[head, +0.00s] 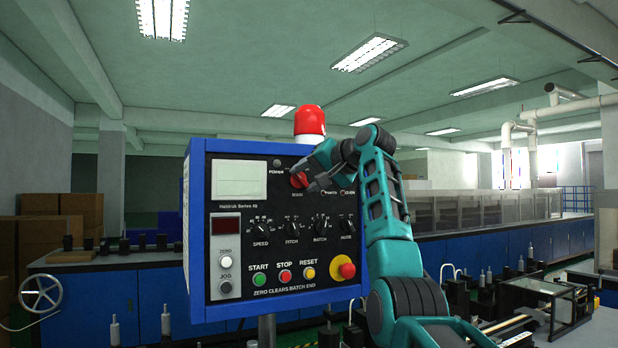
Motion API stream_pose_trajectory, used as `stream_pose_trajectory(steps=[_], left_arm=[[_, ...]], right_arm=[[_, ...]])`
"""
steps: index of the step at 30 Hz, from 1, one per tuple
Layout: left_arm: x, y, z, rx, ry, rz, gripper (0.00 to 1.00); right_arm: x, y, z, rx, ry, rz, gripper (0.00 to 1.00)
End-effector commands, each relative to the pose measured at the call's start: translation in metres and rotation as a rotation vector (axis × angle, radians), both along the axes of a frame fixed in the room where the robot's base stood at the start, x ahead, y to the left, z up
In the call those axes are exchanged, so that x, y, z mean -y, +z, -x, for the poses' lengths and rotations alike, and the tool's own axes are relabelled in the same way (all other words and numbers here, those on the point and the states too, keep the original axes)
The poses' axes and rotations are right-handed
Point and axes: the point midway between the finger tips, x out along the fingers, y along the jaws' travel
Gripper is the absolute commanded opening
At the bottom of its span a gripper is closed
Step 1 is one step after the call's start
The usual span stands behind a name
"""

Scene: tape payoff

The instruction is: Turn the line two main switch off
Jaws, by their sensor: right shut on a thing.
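The control box (199,290) is blue with a dark front panel and stands on a post. The red main switch (298,180) is at the panel's upper right, above the label MAIN. My right gripper (306,182) is at this switch, shut on its red handle. The gripper and wrist cover part of the handle, so its exact angle is hard to tell. My right arm comes up from the lower right. My left gripper is not in view.
Below the switch are a row of black knobs (320,228), coloured buttons (285,275) and a red emergency stop (346,268) on yellow. A red beacon (309,120) tops the box. Machinery (565,300) stands at right; a handwheel (41,293) is at left.

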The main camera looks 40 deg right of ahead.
Motion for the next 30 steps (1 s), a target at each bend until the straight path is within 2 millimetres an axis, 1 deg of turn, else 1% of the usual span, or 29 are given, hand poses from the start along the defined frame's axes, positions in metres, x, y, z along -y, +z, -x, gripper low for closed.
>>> stream_pose_trajectory(steps=[13,14,15,21,27,30], left_arm=[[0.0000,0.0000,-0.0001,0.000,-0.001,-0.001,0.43],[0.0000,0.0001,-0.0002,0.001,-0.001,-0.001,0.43],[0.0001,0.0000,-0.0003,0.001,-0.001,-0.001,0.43],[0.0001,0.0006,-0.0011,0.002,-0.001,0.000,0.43],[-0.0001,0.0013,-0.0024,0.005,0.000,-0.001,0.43],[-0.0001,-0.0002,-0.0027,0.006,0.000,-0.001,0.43]], right_arm=[[0.0002,-0.0004,-0.0001,-0.005,-0.001,0.012,0.21],[0.0001,-0.0005,-0.0001,-0.004,0.000,0.011,0.54],[0.0001,-0.0003,0.0000,-0.004,-0.001,0.010,0.58],[0.0001,-0.0002,0.0000,-0.003,0.000,0.009,0.77],[0.0001,0.0000,0.0001,-0.003,0.000,0.008,0.77],[0.0002,0.0005,0.0033,-0.002,0.000,0.008,0.77]])
